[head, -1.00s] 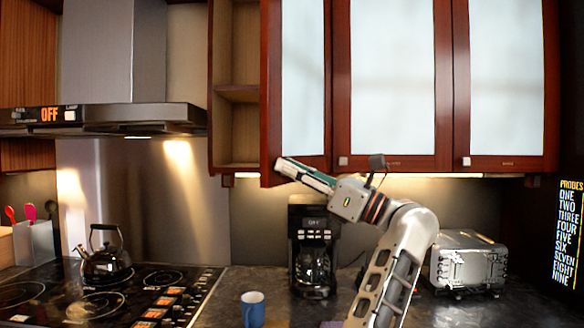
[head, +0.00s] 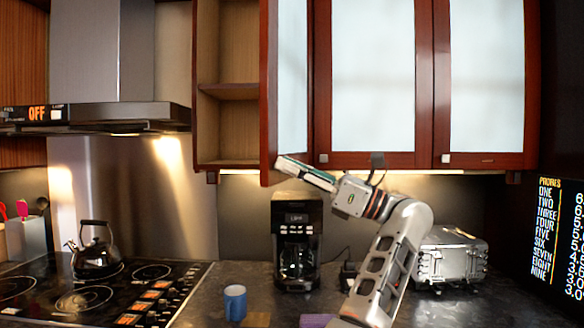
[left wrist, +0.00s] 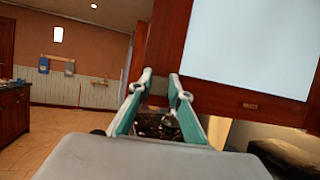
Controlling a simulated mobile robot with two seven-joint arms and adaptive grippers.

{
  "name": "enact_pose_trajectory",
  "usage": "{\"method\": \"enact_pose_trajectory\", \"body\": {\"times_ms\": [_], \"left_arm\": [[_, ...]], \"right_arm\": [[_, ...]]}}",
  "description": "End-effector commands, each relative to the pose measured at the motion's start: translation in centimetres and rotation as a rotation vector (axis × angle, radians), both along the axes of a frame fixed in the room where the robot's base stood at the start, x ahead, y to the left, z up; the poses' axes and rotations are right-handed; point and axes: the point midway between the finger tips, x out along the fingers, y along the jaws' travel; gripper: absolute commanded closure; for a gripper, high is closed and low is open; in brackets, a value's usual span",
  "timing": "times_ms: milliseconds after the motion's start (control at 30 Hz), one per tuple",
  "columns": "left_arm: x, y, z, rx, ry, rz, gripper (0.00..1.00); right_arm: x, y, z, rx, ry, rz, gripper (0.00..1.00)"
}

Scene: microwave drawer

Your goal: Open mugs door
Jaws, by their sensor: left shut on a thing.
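The mugs door, a red-brown framed door with a frosted pane (head: 293,75), stands partly open at the left of the wall cabinet in the head view. It swings out towards me, with its free edge on the left. My left gripper (head: 281,166) is at the door's lower free corner, shut on the door. In the left wrist view the green-and-white fingers (left wrist: 157,100) sit on either side of the door's lower corner (left wrist: 167,50). The exact contact and the door's knob are hidden. My right gripper is not in view.
The open cabinet shows bare wooden shelves (head: 228,91). Two shut frosted doors (head: 372,75) (head: 487,75) stand to the right. Below are a coffee maker (head: 297,235), a toaster (head: 450,255), a blue mug (head: 235,302) and a kettle (head: 95,250) on the stove.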

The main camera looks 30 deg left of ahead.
Motion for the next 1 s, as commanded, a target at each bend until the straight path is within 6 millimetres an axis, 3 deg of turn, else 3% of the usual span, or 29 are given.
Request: {"method": "enact_pose_trajectory", "body": {"times_ms": [200, 233, 300, 700, 1000], "left_arm": [[0.0, 0.0, 0.0, 0.001, 0.000, 0.001, 1.00], [0.0, 0.0, 0.0, 0.001, 0.001, 0.001, 0.79], [0.0, 0.0, 0.0, 0.000, 0.001, 0.001, 0.64], [0.0, 0.0, 0.4, 0.000, 0.000, 0.000, 0.64], [-0.1, 0.1, 5.3, -0.001, -0.004, 0.000, 0.64]], "right_arm": [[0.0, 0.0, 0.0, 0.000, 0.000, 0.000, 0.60], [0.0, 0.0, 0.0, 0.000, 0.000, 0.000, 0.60], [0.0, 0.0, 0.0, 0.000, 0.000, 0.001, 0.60], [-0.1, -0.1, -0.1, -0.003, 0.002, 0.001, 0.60], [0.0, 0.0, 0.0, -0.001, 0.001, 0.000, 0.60]]}}
